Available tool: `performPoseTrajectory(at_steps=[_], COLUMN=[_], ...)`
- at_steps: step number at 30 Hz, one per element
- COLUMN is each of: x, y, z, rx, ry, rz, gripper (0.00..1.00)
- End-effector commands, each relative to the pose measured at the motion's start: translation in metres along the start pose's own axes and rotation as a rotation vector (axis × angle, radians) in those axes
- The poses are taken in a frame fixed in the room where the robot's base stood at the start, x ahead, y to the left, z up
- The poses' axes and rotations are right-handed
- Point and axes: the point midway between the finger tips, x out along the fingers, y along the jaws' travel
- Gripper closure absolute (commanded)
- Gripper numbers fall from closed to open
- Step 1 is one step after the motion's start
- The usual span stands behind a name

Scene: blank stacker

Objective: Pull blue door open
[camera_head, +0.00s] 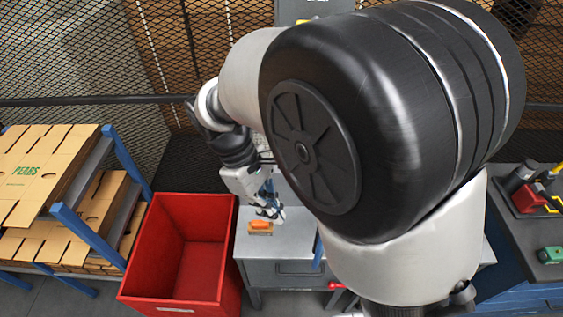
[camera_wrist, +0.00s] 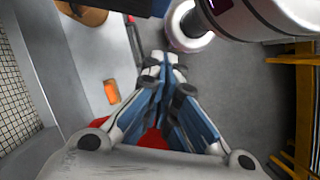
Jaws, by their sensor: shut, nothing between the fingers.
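I cannot clearly make out a blue door in either view. A narrow blue upright piece (camera_head: 318,250) shows beside my arm in the head view, with most of its surroundings hidden by the arm. My gripper (camera_head: 270,212) is low over the grey bench, close to a small orange object (camera_head: 261,227). In the wrist view my gripper (camera_wrist: 164,58) has its fingers together with nothing between them. The orange object (camera_wrist: 111,91) lies to the left of the fingers there, apart from them.
A red bin (camera_head: 218,250) stands left of the grey bench (camera_head: 285,250). Further left is a blue-framed rack (camera_head: 85,232) with cardboard blanks. A blue cabinet (camera_head: 525,302) with tools on top stands at right. Mesh fencing (camera_head: 75,60) closes the back.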

Motion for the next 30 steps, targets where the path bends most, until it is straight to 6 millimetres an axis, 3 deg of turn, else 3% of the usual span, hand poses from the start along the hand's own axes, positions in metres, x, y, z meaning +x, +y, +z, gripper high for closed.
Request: performPoseTrajectory(at_steps=[13, 21, 30], x=[0.093, 0.102, 0.104], y=[-0.001, 0.0, 0.0], z=[0.001, 0.033, 0.038], rx=[0.003, 0.004, 0.003], ry=[-0.003, 0.001, 0.002], rz=[-0.004, -0.002, -0.001], gripper=[1.0, 1.0, 1.0])
